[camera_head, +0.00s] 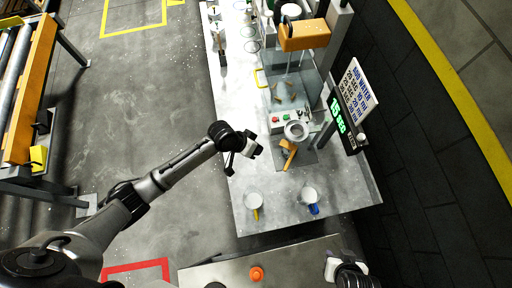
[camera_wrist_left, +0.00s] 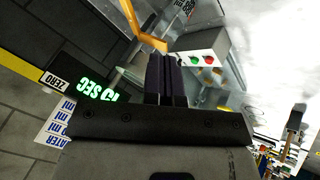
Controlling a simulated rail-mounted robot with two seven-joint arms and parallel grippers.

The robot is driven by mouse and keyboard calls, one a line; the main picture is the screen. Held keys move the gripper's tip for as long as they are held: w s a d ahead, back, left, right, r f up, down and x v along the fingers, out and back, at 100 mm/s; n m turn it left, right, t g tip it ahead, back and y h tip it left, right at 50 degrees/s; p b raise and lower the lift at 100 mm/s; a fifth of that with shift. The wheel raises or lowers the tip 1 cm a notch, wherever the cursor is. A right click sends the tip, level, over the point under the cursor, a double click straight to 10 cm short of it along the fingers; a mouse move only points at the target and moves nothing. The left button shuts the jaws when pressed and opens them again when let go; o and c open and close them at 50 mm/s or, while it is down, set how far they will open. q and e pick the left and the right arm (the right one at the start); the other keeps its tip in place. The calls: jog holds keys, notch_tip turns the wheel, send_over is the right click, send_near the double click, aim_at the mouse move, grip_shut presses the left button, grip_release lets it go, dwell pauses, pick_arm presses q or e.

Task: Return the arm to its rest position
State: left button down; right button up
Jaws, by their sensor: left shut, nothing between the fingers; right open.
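My left arm (camera_head: 180,167) reaches in from the left, with its hand over the left edge of the metal bench (camera_head: 270,190). My left gripper (camera_head: 230,168) is shut and empty, apart from the objects on the bench. Its dark closed fingers (camera_wrist_left: 166,80) show in the left wrist view, with the button box behind them. My right gripper (camera_head: 334,268) is at the bottom edge, right of centre; its fingers are hard to make out. No pail can be identified for certain.
A machine with an orange block (camera_head: 304,35) stands on the bench, beside a green-lit display (camera_head: 341,116). An orange knob (camera_head: 257,274) sits on the nearer surface. A roller conveyor (camera_head: 28,90) is left; floor between is clear.

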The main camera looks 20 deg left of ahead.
pick_arm(q)
jog(key=shift+r, duration=0.1)
jog(key=shift+s+a, duration=0.1)
dwell(0.6)
jog(key=s+a+r+m+t+y+p, duration=0.1)
jog(key=s+a+r+t+y, duration=0.2)
jog(key=r, duration=0.5)
jog(key=s+a+r+t+y+p, duration=0.1)
jog(key=a+r+y, duration=0.25)
jog(key=r, duration=0.45)
jog(key=s+a+f+n+g+p, duration=0.1)
jog(key=s+f+p, duration=0.1)
jog(key=s, duration=0.8)
jog(key=s+a+f+n+g+p, duration=0.1)
jog(key=s+a+f+g, duration=0.1)
jog(key=s, duration=0.8)
jog(key=shift+s+a+f+n+g+p, duration=0.15)
jog(key=shift+s+f+n+g+p, duration=0.2)
jog(key=shift+f+n, duration=0.1)
